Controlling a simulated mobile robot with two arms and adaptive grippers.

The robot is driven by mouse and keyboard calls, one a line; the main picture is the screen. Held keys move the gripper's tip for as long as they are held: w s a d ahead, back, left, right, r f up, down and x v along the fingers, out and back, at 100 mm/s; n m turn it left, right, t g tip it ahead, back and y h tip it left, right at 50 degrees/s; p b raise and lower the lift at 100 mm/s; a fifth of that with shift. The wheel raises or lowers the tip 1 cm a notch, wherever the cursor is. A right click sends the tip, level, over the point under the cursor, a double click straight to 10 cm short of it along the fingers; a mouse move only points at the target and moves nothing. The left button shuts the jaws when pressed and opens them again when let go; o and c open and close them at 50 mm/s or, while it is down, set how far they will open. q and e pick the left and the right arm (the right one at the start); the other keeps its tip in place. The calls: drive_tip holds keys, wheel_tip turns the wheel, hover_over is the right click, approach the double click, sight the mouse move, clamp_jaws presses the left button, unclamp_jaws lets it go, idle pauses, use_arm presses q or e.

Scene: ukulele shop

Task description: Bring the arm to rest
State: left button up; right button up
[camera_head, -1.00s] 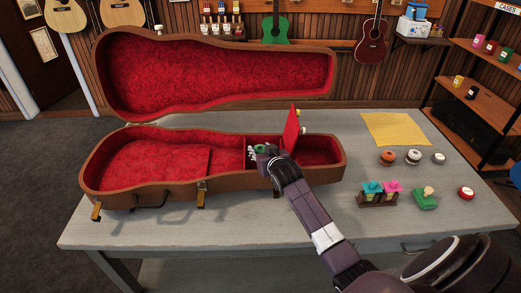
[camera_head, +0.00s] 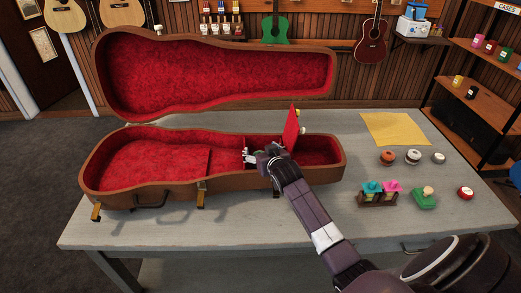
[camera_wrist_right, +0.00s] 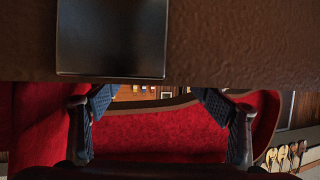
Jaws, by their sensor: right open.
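My right arm reaches over the front rim of the open ukulele case (camera_head: 327,176), which is lined in red. My right gripper (camera_head: 248,156) is at the small compartment in the case's middle, beside the raised red compartment lid (camera_head: 291,128). In the right wrist view its two dark fingers stand apart with the red lining beyond, and nothing shows between them (camera_wrist_right: 158,100). What lies in the compartment under the gripper is hidden. My left gripper is not in view.
The case lies on a grey table (camera_head: 230,234). The case lid (camera_head: 215,75) stands open behind. The table's front left is clear.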

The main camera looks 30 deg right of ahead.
drive_tip(key=shift+r+p, duration=3.4)
drive_tip(key=shift+r, duration=0.1)
